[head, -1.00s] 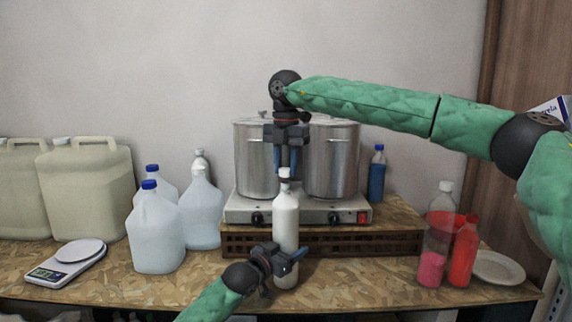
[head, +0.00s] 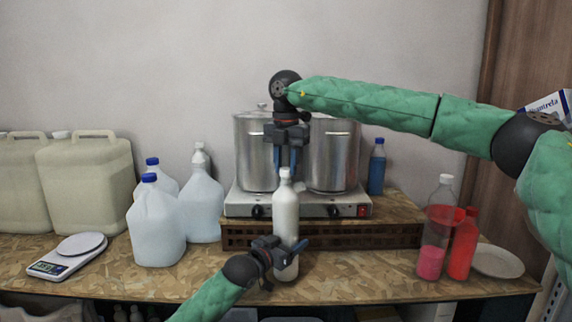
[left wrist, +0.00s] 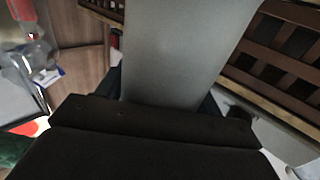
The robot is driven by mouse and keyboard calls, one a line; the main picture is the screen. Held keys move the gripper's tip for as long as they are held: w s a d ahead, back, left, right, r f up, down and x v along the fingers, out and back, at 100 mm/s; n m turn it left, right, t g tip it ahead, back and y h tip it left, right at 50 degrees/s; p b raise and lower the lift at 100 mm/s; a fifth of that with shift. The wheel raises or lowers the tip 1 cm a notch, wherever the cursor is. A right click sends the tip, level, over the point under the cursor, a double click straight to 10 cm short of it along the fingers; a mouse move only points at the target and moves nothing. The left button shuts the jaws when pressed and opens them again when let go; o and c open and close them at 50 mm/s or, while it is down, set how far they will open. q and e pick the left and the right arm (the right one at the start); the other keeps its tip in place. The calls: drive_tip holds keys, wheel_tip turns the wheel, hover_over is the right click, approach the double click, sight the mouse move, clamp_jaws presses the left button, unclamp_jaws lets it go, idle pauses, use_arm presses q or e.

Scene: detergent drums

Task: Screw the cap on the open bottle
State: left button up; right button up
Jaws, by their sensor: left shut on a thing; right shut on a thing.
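A white bottle (head: 285,215) stands upright near the table's front edge, in front of the hot plate. A white cap (head: 285,173) sits at the top of its neck; I cannot tell how tightly it is seated. My left gripper (head: 283,254) is shut on the lower body of the bottle. The bottle body (left wrist: 180,50) fills the middle of the left wrist view, between the fingers. My right gripper (head: 286,162) points straight down from above, shut on the cap, its fingertips at the bottle's top.
Behind stand two steel pots (head: 334,156) on a hot plate (head: 300,205) over a wooden riser (head: 390,237). Clear jugs (head: 156,229) and a scale (head: 68,258) are at left. A red bottle (head: 463,246), a funnel-topped bottle (head: 433,245) and a plate (head: 497,261) are at right.

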drive_tip(key=shift+f, duration=0.55)
use_arm(q)
drive_tip(key=c, duration=0.5)
use_arm(e)
drive_tip(key=m, duration=1.6)
drive_tip(key=o, duration=0.9)
